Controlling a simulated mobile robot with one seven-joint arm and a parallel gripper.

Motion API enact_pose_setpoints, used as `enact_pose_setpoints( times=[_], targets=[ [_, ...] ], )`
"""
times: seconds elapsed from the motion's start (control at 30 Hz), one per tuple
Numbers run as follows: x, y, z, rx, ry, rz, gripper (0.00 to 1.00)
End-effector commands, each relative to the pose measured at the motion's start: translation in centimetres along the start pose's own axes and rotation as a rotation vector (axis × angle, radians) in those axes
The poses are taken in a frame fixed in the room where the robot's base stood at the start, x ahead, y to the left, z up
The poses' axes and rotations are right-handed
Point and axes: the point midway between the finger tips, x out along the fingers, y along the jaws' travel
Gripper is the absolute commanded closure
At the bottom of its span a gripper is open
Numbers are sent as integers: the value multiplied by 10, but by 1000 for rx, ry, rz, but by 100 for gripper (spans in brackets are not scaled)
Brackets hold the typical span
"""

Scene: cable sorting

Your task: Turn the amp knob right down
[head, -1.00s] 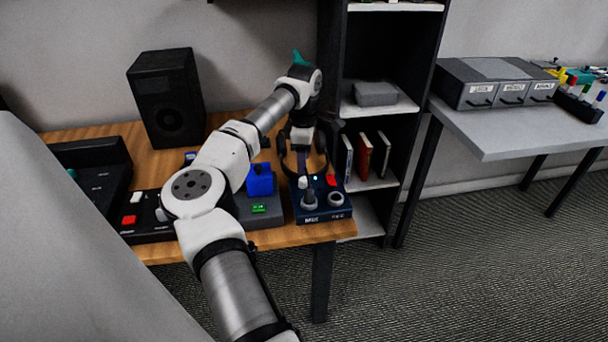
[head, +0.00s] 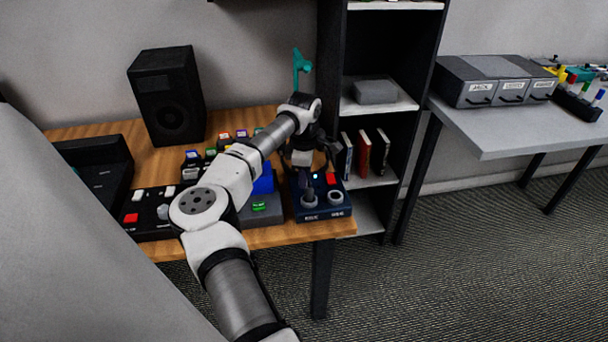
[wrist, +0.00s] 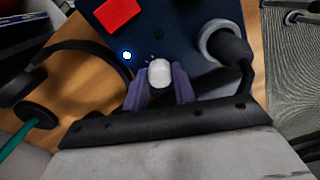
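The amp is the dark blue box (head: 324,205) at the right front corner of the wooden table. It also shows in the wrist view (wrist: 189,30), with a red switch (wrist: 118,13) and a small lit blue-white light (wrist: 127,55). The amp knob (wrist: 160,72) is white and stands between my two purple fingers. My gripper (wrist: 160,80) is down over the amp, with a finger against each side of the knob, shut on it. In the head view my gripper (head: 303,178) hides the knob. I cannot tell which way the knob points.
A plug with a cable stands in a grey ring socket (wrist: 225,42) close to my right finger. Headphones (wrist: 62,75) hang by a teal stand (head: 301,63). A blue block (head: 263,182) and a grey box (head: 262,212) are left of the amp. A shelf (head: 378,103) rises behind.

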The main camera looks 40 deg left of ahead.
Motion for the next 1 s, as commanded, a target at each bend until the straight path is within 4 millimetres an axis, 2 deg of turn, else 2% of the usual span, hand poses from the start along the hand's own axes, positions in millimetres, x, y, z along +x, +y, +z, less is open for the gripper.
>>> enact_pose_setpoints(
  times=[0.03, 0.1, 0.47, 0.67, 1.0],
  targets=[
    [0, 0, 0, 0, 0, -1, 87],
    [0, 0, 0, 0, 0, -1, 96],
    [0, 0, 0, -59, -1, -2, 96],
    [-1, 0, 0, -184, 0, -1, 96],
    [-1, 0, 0, -499, 1, -1, 96]
  ],
)
